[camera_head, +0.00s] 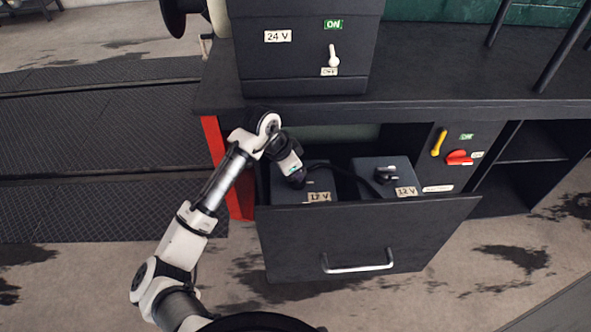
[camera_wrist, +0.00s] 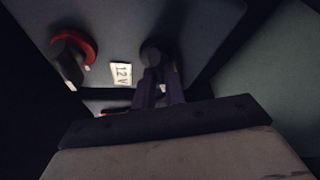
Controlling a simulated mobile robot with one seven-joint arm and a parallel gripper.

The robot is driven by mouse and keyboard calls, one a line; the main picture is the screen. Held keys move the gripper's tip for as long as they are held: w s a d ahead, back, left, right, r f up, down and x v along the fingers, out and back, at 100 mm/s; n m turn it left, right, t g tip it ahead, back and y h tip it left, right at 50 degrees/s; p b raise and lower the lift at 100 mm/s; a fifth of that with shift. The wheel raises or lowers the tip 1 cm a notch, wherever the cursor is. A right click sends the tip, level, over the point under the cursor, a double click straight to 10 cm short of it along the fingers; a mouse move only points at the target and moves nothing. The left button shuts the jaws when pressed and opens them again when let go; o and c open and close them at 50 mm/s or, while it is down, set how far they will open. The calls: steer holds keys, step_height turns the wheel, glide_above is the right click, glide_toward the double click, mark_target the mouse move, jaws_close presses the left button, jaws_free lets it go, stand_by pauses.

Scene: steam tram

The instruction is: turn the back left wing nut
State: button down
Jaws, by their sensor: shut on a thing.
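Two dark batteries with 12 V labels sit in the open drawer (camera_head: 370,240): the left battery (camera_head: 320,180) and the right battery (camera_head: 370,165). My gripper (camera_head: 298,180) reaches down onto the left battery. In the wrist view my gripper (camera_wrist: 158,80) has its fingers close together on a dark round terminal fitting, the wing nut (camera_wrist: 154,50). Its wings are mostly hidden by the fingers and shadow. Another terminal with a red ring (camera_wrist: 82,48) and a dark clamp stands across the 12 V label (camera_wrist: 121,73). In the head view my gripper hides the held wing nut.
A dark cable (camera_head: 345,172) runs between the batteries. The drawer front with its metal handle (camera_head: 358,262) stands on the near side. Above is a 24 V box (camera_head: 300,50) with a white switch. A panel with yellow and red handles (camera_head: 459,157) is at right.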

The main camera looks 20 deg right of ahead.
steer(key=shift+m+g, duration=0.3)
steer(key=shift+m, duration=0.3)
steer(key=c, duration=1.5)
jaws_free()
steer(key=shift+o, duration=0.2)
steer(key=shift+a+r, duration=0.1)
steer(key=shift+r, duration=0.2)
steer(key=v, duration=0.4)
steer(key=shift+w+a+r, duration=0.1)
steer(key=shift+r, duration=0.2)
steer(key=a+b, duration=0.2)
steer(key=a, duration=1)
